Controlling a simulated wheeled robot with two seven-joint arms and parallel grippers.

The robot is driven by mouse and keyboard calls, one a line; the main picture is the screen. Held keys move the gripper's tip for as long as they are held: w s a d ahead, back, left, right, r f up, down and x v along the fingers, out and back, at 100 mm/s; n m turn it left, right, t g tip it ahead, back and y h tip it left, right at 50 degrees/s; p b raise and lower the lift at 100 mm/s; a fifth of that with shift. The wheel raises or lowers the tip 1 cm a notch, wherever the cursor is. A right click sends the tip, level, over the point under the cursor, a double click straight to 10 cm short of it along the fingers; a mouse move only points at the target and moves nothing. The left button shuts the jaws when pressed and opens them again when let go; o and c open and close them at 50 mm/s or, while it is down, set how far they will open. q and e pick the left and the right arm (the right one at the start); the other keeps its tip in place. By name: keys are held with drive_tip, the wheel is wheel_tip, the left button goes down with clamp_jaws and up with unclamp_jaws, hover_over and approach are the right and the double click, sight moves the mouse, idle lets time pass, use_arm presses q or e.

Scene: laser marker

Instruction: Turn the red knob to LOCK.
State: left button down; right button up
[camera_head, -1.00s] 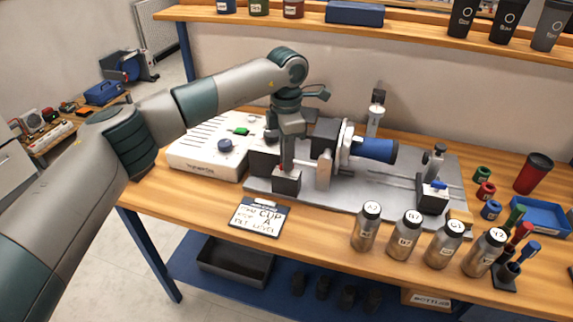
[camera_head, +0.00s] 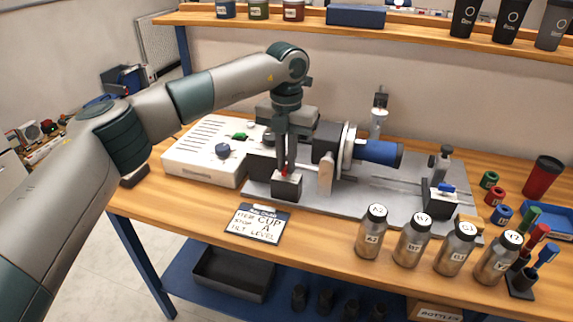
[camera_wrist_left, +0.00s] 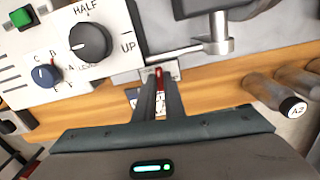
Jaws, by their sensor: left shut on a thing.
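My left gripper (camera_head: 285,165) points down over the small dark block at the front left of the grey machine plate. It is shut on the red knob (camera_head: 284,171), of which only a little red shows between and below the fingers. In the left wrist view the two fingers (camera_wrist_left: 157,97) close around the red knob (camera_wrist_left: 159,74), beside a small pale label plate (camera_wrist_left: 150,74). The lettering on that plate is too small to read, so the knob's setting cannot be told. My right gripper is not in view.
A white control box (camera_head: 205,160) with a dark dial and green button stands left of the gripper. The blue-ended cylinder (camera_head: 378,152) and chuck are to the right. A written card (camera_head: 257,224) lies in front. Several metal bottles (camera_head: 371,235) line the front edge.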

use_arm(q)
drive_tip(key=shift+r+n, duration=0.1)
drive_tip(key=shift+n, duration=0.5)
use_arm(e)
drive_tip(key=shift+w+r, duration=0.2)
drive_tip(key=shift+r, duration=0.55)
use_arm(q)
drive_tip(key=shift+w, duration=0.1)
drive_tip(key=c, duration=2.1)
unclamp_jaws()
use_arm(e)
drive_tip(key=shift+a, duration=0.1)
